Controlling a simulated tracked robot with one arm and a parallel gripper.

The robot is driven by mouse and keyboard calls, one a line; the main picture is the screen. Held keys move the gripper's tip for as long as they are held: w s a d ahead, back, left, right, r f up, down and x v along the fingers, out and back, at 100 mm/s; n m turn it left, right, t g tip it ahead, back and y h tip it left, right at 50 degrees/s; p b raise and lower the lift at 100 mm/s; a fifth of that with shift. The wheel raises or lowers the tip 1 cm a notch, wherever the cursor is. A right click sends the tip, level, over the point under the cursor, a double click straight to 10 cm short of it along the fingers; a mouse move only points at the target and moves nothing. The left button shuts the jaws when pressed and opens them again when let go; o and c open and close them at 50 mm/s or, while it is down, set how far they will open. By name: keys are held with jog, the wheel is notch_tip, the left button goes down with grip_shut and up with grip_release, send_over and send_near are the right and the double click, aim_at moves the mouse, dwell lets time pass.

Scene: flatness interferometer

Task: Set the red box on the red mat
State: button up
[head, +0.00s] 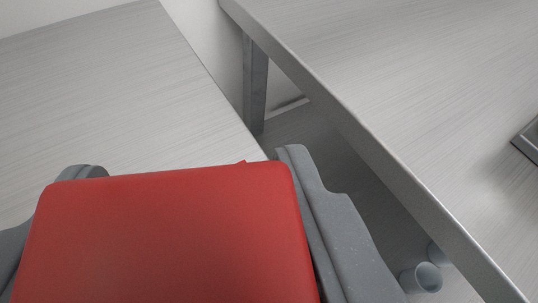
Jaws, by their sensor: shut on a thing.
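The red box (165,240) fills the lower middle of the head view, close to the camera. My gripper (186,166) is shut on it, with one grey finger on its left side and one on its right. The box hides what lies below and behind it. A small red tip (243,162) shows just past the box's far edge, near the right edge of the left table; I cannot tell whether it is part of the red mat. No other part of a mat is visible.
A light grey table (110,90) lies at the left, its visible top bare. Another table (420,80) stands at the right, with a dark-edged object (528,138) at the picture's edge. Between them is a gap with a table leg (255,85) and a grey cylinder (422,278) low down.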

jog(key=shift+w+d, duration=0.3)
jog(key=shift+w, duration=0.1)
notch_tip(320, 180, down, 4)
jog(key=shift+w+r+b, duration=0.1)
jog(key=shift+r+b, duration=0.05)
jog(key=shift+b, duration=0.45)
jog(key=shift+r, duration=0.1)
jog(key=o, duration=1.1)
jog(key=shift+c, duration=0.2)
